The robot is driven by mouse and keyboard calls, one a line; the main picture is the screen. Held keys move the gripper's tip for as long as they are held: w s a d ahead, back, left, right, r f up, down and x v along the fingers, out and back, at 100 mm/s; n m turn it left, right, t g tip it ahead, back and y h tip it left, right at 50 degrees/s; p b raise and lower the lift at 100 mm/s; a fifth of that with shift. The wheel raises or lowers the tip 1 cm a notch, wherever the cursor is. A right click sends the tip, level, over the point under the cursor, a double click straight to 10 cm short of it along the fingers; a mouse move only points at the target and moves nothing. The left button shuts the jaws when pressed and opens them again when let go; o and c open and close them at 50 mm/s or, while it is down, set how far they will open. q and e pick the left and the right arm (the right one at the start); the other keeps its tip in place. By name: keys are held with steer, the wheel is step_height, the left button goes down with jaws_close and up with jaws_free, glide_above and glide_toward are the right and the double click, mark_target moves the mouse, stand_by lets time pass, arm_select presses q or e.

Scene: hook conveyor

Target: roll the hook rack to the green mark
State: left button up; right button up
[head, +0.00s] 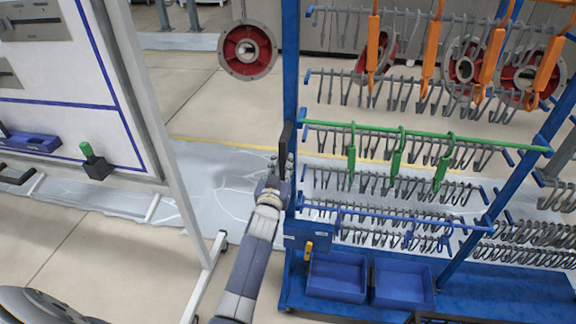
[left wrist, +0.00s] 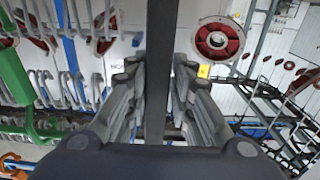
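The hook rack (head: 290,62) is a blue frame with rows of grey hooks and several orange and green hooks. It stands upright at the centre and right of the head view. A dark upright handle (head: 287,137) is on its left post. My left gripper (head: 283,168) is at this handle. In the left wrist view the handle (left wrist: 161,60) runs between the two fingers, whose tips (left wrist: 158,68) are close in on both its sides and look closed on it. My right gripper is not in view. I see no green mark on the floor.
Blue bins (head: 337,278) sit on the rack's base. A white board (head: 70,85) on a metal frame stands at the left. A red and grey wheel-like part (head: 248,50) hangs behind. Grey sheeting (head: 215,180) and a yellow line lie on the floor between.

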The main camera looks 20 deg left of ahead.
arm_select(q)
steer(key=shift+o, duration=1.1)
steer(key=shift+s+a, duration=0.15)
steer(key=shift+a, duration=0.5)
steer(key=v, duration=0.7)
steer(key=shift+s, duration=0.2)
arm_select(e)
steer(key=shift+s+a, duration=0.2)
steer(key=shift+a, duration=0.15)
arm_select(q)
steer(key=shift+f, duration=0.1)
